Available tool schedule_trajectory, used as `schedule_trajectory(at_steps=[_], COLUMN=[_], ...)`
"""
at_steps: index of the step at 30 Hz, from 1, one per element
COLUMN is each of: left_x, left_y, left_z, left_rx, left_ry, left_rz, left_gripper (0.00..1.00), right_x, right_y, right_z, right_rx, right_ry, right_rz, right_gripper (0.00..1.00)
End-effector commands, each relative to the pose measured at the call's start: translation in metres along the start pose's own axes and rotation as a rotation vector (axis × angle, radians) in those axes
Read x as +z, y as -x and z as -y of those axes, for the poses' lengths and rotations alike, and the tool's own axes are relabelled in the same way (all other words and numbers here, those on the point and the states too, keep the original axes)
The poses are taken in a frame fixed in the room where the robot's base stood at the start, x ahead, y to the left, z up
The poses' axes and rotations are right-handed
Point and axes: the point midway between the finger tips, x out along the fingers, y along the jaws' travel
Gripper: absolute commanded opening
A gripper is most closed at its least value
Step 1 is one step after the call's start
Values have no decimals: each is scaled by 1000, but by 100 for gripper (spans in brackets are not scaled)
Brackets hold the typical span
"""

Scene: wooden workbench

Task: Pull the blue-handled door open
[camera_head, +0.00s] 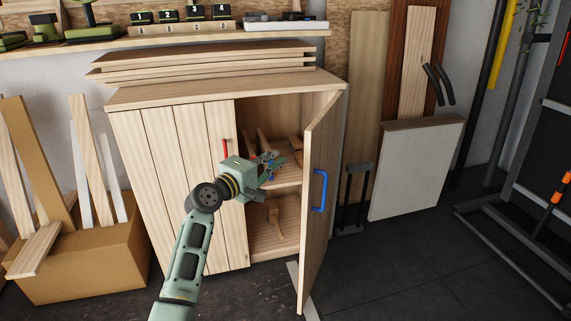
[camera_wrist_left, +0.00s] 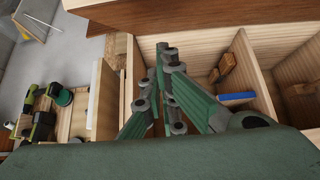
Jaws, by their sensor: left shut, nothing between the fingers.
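The blue-handled door (camera_head: 318,215) of the wooden cabinet stands wide open, swung out toward me on the right side. Its blue handle (camera_head: 320,190) is on the door's outer face, turned to the right. My left gripper (camera_head: 272,162) is in front of the cabinet opening, left of the door and apart from the handle. In the left wrist view its fingers (camera_wrist_left: 165,60) are closed together and empty, with the cabinet's compartments behind them. The blue handle cannot be made out in the wrist view. My right gripper is not in view.
The cabinet's left door (camera_head: 190,185), with a red handle (camera_head: 226,148), is closed. Wooden pieces lie on the inner shelves. Stacked boards (camera_head: 205,65) lie on top. A cardboard box (camera_head: 90,260) stands at left, and a white panel (camera_head: 415,170) leans at right. Dark floor (camera_head: 390,270) right of the door is clear.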

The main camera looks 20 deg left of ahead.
Motion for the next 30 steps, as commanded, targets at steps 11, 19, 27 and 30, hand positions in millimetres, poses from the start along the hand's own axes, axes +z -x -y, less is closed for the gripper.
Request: schedule_trajectory(at_steps=[11, 19, 27, 30], left_x=[38, 39, 40, 40], left_y=[-13, -13, -13, -12], left_z=[0, 0, 0, -1], left_rx=[0, 0, -1, 0], left_ry=[0, 0, 0, 1], left_rz=[0, 0, -5, -14], left_gripper=[0, 0, 0, 0], right_x=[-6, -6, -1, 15], right_y=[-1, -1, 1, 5], right_z=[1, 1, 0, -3], right_rx=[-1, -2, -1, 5], right_ry=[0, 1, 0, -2], right_rz=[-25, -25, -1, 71], right_gripper=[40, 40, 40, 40])
